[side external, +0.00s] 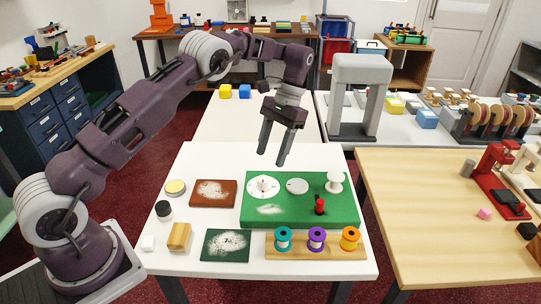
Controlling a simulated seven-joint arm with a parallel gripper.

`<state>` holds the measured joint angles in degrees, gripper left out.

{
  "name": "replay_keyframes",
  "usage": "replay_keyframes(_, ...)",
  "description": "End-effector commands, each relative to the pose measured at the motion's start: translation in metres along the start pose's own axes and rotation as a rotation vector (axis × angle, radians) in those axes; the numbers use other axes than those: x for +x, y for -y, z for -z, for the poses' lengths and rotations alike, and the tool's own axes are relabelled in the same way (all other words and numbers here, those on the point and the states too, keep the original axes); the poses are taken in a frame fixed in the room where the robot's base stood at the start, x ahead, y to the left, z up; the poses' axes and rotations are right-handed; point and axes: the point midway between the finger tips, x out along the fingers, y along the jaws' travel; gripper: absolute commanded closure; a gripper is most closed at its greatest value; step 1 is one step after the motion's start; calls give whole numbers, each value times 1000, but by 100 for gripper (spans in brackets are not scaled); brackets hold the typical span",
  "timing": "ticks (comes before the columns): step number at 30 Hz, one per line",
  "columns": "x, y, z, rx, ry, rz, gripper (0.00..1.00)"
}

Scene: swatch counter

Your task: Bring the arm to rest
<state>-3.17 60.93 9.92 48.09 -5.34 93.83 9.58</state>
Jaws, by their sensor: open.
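My gripper (271,158) hangs above the back of the white table (170,222), fingers pointing down and spread apart with nothing between them. It is in the air, behind and above the green board (335,213). My arm reaches across from the lower left, bent at the elbow.
On the table are a brown swatch (213,193), a dark green swatch (226,245), a wooden block (179,238), and a rack (300,252) with teal, purple and orange spools. The board carries a white knob (334,181) and a red peg (320,206). A grey arch (360,75) stands behind right.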

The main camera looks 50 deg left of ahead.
Motion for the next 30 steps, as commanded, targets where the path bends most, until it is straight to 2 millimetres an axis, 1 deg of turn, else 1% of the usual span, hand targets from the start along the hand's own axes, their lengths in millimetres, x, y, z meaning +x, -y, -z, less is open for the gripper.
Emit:
replay_keyframes(2,-1,0,0,0,-2,0,46)
replay_keyframes(4,-11,-1,-6,-3,-22,-2,46)
replay_keyframes(5,-21,-2,-12,-5,-41,-4,46)
replay_keyframes(7,-53,-6,-35,-15,-110,-10,46)
replay_keyframes(8,-68,-8,-50,-19,-147,-14,46)
replay_keyframes(9,-87,-13,-72,-21,-199,-19,46)
replay_keyframes(11,-110,-20,-109,-25,-281,-25,46)
replay_keyframes(12,-120,-24,-134,-24,-335,-28,46)
replay_keyframes(14,-130,-31,-173,-20,-417,-30,46)
replay_keyframes(15,-132,-36,-199,-18,-470,-31,46)
replay_keyframes(17,-128,-42,-237,-11,-550,-30,46)
replay_keyframes(18,-121,-46,-261,-8,-604,-28,46)
replay_keyframes(20,-107,-50,-292,0,-680,-23,46)
replay_keyframes(21,-95,-53,-309,4,-725,-18,46)
replay_keyframes(22,-86,-54,-320,6,-756,-15,46)
replay_keyframes(24,-67,-56,-338,11,-816,-9,46)
replay_keyframes(25,-59,-57,-343,13,-835,-6,46)
replay_keyframes(27,-47,-57,-351,16,-868,-2,46)
replay_keyframes(30,-39,-58,-355,16,-888,0,46)
